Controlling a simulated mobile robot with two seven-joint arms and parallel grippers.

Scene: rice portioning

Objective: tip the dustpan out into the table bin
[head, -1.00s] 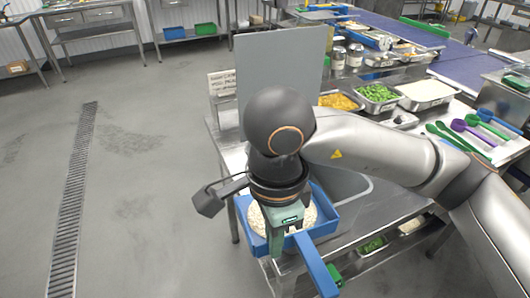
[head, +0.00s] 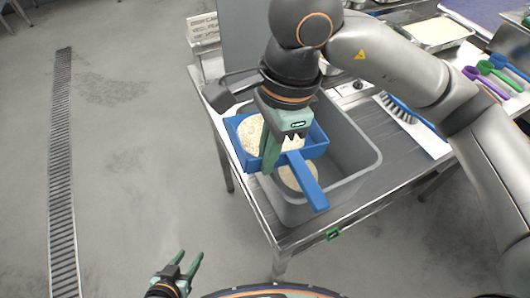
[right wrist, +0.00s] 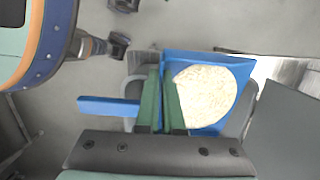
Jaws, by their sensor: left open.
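The blue dustpan (head: 311,183) holds a heap of pale rice (head: 255,136). It is over the grey table bin (head: 352,172), near its left side, with its handle pointing toward the front. My right gripper (head: 270,158) is shut on the dustpan where the handle meets the pan. In the right wrist view the dustpan (right wrist: 108,106) shows its handle to the left of the fingers (right wrist: 162,85) and its rice-filled pan to the right. Pale material shows in the bin beneath the handle. My left gripper (head: 186,264) is open and empty, low in the head view, away from the table.
A brush (head: 402,109) lies on a white board (head: 428,138) right of the bin. Purple and green scoops (head: 490,78) lie further right. The floor at left is clear.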

